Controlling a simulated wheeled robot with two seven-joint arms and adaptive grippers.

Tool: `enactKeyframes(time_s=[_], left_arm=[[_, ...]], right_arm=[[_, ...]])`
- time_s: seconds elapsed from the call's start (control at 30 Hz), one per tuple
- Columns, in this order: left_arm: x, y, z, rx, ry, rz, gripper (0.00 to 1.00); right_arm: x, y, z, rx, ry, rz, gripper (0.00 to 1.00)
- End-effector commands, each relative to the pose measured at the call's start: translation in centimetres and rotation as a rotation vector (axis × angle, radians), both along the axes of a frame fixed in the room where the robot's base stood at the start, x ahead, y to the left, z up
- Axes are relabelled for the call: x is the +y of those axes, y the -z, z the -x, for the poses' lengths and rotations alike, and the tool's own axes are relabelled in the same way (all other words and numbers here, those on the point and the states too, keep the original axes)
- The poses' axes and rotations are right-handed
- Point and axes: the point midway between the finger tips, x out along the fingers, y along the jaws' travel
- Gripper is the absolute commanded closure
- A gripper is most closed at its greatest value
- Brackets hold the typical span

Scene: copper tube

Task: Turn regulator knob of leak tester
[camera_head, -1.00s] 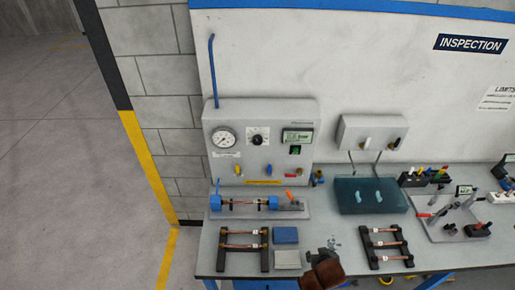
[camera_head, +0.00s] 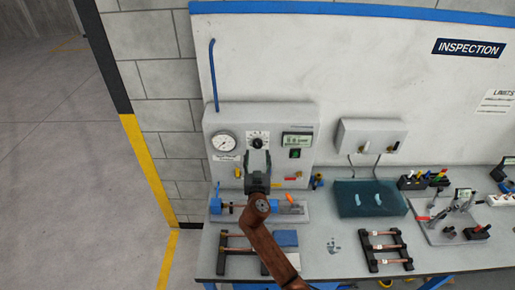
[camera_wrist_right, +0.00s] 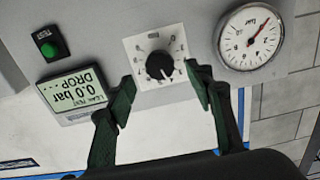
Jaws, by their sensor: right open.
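The leak tester (camera_head: 212,120) is a grey panel against the wall. Its black regulator knob (camera_head: 257,134) sits on a white dial plate, partly behind my gripper in the head view. In the right wrist view the knob (camera_wrist_right: 159,66) shows upside down with its scale. My right gripper (camera_head: 257,150) is in front of the panel, just below the knob in the head view. In the wrist view my right gripper (camera_wrist_right: 160,78) is open, with one green-padded finger on each side of the knob and visible gaps. Contact is not seen. My left gripper is not in view.
A round gauge (camera_wrist_right: 251,38) and a lit display (camera_wrist_right: 75,91) flank the knob. The display also shows in the head view (camera_head: 297,139), above a green button (camera_head: 294,154). A tube fixture (camera_head: 299,212) and racks (camera_head: 385,250) stand on the bench below.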

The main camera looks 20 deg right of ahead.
Motion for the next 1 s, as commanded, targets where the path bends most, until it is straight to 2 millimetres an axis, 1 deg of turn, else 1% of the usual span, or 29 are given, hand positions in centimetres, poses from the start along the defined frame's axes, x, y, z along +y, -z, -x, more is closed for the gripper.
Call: enactKeyframes(time_s=[0.03, 0.1, 0.3, 0.43, 0.7, 1.0], left_arm=[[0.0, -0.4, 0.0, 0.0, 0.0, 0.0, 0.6], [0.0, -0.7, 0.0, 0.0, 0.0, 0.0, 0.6], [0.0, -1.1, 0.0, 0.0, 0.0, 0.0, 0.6], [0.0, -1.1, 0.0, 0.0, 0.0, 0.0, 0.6], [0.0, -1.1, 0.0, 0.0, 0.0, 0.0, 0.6], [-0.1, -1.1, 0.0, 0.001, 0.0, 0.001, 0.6]], right_arm=[[-0.2, -0.3, -0.9, -0.001, 0.0, 0.004, 0.52], [-0.6, -0.3, -2.0, -0.001, 0.0, 0.005, 0.52], [-1.2, -0.1, -4.2, 0.001, 0.0, 0.002, 0.52], [-1.4, -0.1, -4.7, 0.0, 0.001, 0.001, 0.52], [-1.5, 0.0, -4.8, 0.001, 0.001, 0.0, 0.52], [-1.4, 0.0, -4.8, 0.001, 0.001, 0.0, 0.73]])
